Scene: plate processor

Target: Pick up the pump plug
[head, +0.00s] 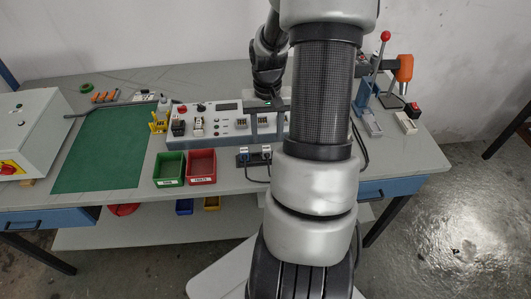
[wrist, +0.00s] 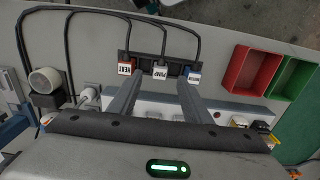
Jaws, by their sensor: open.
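The pump plug (wrist: 159,70), white with a "PUMP" label, sits in the middle of a dark holder strip (wrist: 210,80) in the wrist view, between a red "HEAT" plug (wrist: 125,67) and a blue plug (wrist: 193,73). Its black cable loops away from it. My gripper (wrist: 158,84) is open, its two fingers apart and pointing toward the strip. The pump plug lies in line with the gap, with nothing between the fingers. In the head view the pump plug (head: 266,153) stands in front of my gripper (head: 266,132); my arm hides the red plug.
Green (head: 170,168) and red (head: 202,166) bins stand left of the holder. A control panel (head: 215,122) with knobs is behind it. A green mat (head: 100,150) lies further left. A lever press (head: 385,75) stands at the right. Cables loop close around the plugs.

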